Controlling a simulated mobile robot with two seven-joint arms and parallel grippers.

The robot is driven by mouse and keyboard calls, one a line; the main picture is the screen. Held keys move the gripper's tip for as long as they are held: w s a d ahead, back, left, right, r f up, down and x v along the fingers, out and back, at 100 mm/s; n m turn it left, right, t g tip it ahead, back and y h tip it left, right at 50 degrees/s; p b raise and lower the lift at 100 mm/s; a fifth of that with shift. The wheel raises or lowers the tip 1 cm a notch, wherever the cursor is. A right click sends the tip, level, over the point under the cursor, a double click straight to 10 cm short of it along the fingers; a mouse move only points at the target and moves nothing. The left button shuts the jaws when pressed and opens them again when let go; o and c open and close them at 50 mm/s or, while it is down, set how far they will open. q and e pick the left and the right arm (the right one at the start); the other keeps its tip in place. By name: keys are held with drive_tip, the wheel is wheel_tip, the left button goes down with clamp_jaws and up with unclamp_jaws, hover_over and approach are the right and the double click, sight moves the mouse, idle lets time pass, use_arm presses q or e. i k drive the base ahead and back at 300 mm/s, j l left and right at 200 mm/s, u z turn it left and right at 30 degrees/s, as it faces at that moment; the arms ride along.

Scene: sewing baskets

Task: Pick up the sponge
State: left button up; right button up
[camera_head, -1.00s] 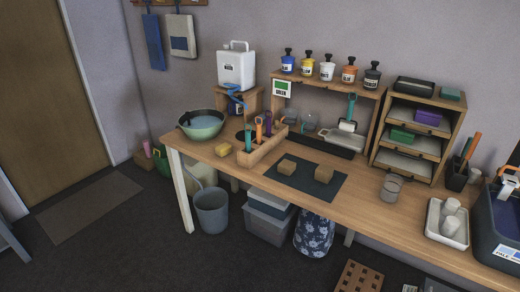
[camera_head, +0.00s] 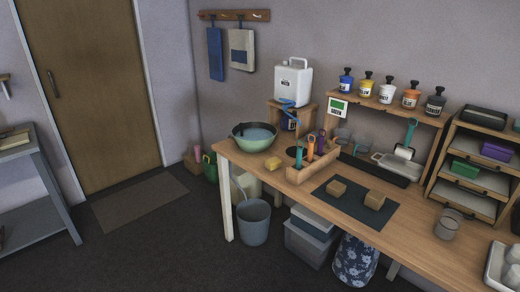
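A small yellow sponge (camera_head: 273,163) lies on the wooden table near its left end. It sits just in front of the green bowl of water (camera_head: 254,137) and to the left of the wooden tool holder (camera_head: 313,164). Nothing covers it. Neither of my grippers shows in the head view.
A dark mat (camera_head: 355,203) with two tan blocks lies on the table (camera_head: 420,237). A grey bucket (camera_head: 253,222) and storage bins (camera_head: 308,246) stand on the floor by and below the table. Floor left of the table is open, up to a grey metal shelf (camera_head: 38,190).

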sight(271, 165)
drive_tip(key=i+j+z, duration=0.15)
drive_tip(key=i+j, duration=0.2)
drive_tip(key=i+j+z, duration=0.1)
drive_tip(key=i+j, duration=0.2)
drive_tip(key=i+j+z, duration=0.15)
drive_tip(key=i+j, duration=0.2)
drive_tip(key=i+j+z, duration=0.15)
drive_tip(key=j, duration=0.35)
drive_tip(key=i+j+z, duration=0.1)
drive_tip(key=i+j, duration=0.3)
drive_tip(key=j, duration=0.1)
